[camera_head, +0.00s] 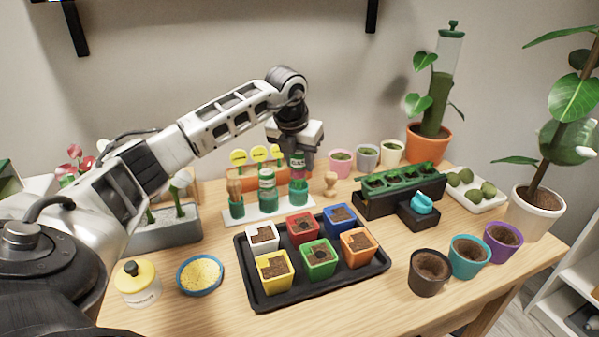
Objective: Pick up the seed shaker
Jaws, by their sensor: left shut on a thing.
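A white tray (270,212) at the back middle of the table holds a row of green holders. The seed shaker appears to be the small green and reddish labelled container (298,167) in the rightmost holder. My left gripper (297,153) reaches down over it from above and is shut on its upper part. The container is upright; its lower part is in or just above the green holder, I cannot tell which. A similar labelled bottle (267,179) stands in the middle holder, and a brush-like tool (235,190) in the left one. My right gripper is out of view.
A black tray (262,300) with several coloured soil pots lies in front. A wooden dibber-like piece (331,184) stands just right of the gripper. A yellow-lidded jar (138,285) and a blue bowl (201,290) stand front left. Several pots fill the right side.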

